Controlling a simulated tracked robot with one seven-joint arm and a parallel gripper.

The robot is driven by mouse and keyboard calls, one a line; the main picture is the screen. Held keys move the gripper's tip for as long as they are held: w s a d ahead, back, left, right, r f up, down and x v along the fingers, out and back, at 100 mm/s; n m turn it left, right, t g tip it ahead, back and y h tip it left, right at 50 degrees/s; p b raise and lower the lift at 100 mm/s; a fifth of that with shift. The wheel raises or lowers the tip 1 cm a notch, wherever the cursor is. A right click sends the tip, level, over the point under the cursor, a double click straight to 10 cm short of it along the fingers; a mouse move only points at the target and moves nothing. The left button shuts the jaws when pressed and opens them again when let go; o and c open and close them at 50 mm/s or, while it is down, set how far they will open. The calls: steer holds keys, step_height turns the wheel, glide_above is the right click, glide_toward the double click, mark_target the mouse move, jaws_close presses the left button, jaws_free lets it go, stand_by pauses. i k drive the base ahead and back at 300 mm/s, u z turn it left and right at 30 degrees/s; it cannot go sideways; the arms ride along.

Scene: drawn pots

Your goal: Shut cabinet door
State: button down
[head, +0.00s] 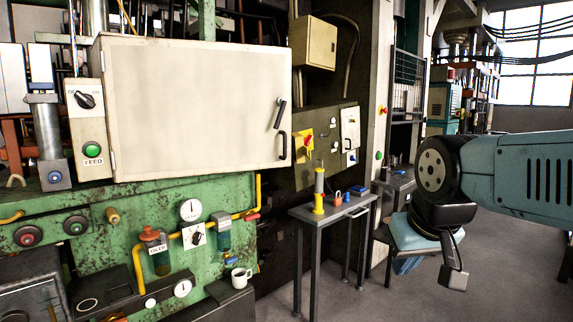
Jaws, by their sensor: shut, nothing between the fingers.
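The large cream-white cabinet door (190,105) fills the upper left of the head view, on the green machine. Hinges show along its left edge. A dark lever latch (279,113) and a dark pull handle (282,146) sit near its right edge. The inside of the cabinet is not visible, and I cannot tell from this view whether the door stands slightly ajar. My gripper (453,278) hangs at the right, pointing down, shut and empty. It is well apart from the door, with the small table between them in the picture.
A grey table (335,210) bears a yellow stand (319,192), a padlock-like item and a blue item. Grey floor is open at the lower middle.

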mark_target(177, 109)
steer(key=k, duration=1.15)
steer(key=u, duration=0.5)
steer(key=i, duration=1.65)
steer(key=z, duration=0.45)
